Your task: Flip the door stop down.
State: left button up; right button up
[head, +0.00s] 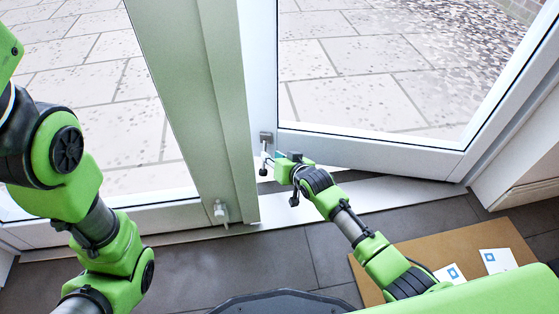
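The door stop (265,137) is a small grey bracket with a short rod, mounted low on the edge of the white glazed door (365,150). Its rod points downward, with a dark tip a little above the sill.
The door stands ajar beside a pale green post (190,80). A small grey fitting (221,211) sits at the foot of the post. A brown mat (440,252) with two white cards lies at lower right. Dark floor tiles (270,255) are clear in the middle.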

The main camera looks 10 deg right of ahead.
jog(key=shift+v, duration=2.4)
